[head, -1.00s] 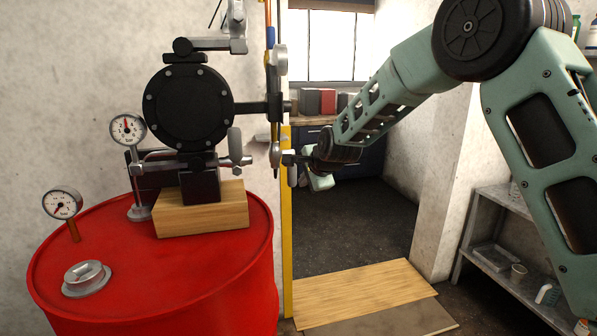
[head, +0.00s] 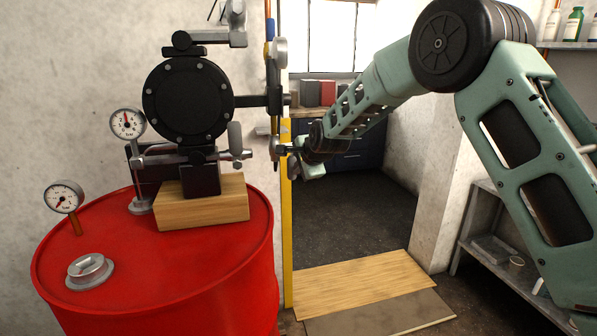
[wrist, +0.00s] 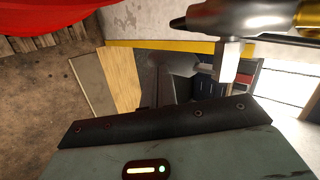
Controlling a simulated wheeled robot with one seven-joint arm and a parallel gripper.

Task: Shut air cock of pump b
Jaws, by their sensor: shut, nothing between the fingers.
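A black round pump (head: 188,100) stands on a wooden block on the red drum; I can read no letter on it. A cock with an upright grey paddle lever (head: 235,136) sits on the thin metal pipe at the pump's lower right. My gripper (head: 276,149) is shut and empty, just right of this pipe's end and apart from the lever in the head view.
The red drum (head: 150,270) carries two dial gauges (head: 127,124) and a grey cap (head: 90,270). A vertical hose with fittings (head: 275,60) and a yellow doorway edge (head: 287,240) are close to my gripper. A shelf (head: 485,255) stands at the right.

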